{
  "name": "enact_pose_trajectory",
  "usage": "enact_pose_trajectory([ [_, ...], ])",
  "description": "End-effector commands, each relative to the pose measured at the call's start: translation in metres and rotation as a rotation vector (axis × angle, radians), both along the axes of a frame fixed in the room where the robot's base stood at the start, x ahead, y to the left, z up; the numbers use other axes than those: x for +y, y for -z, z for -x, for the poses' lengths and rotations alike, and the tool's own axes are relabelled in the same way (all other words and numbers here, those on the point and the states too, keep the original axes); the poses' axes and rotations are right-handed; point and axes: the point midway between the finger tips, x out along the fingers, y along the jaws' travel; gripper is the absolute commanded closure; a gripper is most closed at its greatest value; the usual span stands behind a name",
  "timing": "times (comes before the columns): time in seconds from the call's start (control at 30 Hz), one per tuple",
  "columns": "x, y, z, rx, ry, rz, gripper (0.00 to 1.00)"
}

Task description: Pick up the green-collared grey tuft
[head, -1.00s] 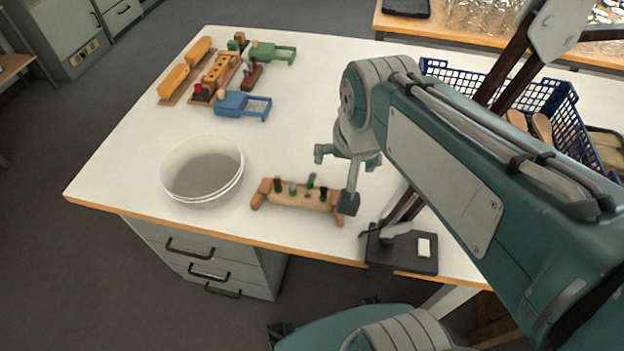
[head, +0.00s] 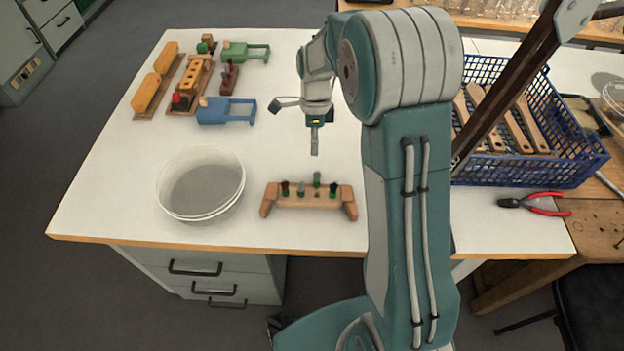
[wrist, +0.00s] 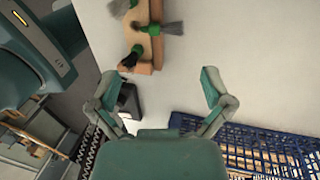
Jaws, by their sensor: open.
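A wooden rack (head: 310,199) stands near the table's front edge, with several short tufts upright in it. A grey tuft with a green collar (head: 317,179) stands right of the rack's middle, slightly behind the others. Another greyish tuft (head: 301,188) is left of it, and dark tufts stand at both ends. In the wrist view, a grey tuft with a green collar (wrist: 172,28) sticks out at the top, near a black one (wrist: 127,62); the rack is cut off. My gripper (head: 315,150) is above the table behind the rack; its fingers (wrist: 160,88) are spread and empty.
A white bucket (head: 159,200) stands left of the rack. A blue crate (head: 530,172) with wooden handles is at the right, beside red-handled pliers (head: 535,203). The table between is clear.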

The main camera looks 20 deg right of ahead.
Motion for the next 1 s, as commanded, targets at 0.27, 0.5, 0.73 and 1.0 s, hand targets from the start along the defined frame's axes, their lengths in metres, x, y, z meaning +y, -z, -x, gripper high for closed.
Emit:
enact_pose_trajectory([
  [0.27, -0.002, 0.032, 0.004, 0.019, 0.037, 0.003, 0.00],
  [0.5, 0.004, 0.060, 0.011, 0.016, 0.035, 0.008, 0.00],
  [0.73, 0.006, 0.087, 0.021, 0.018, 0.034, 0.008, 0.00],
  [1.0, 0.007, 0.110, 0.026, 0.013, 0.034, 0.006, 0.00],
])
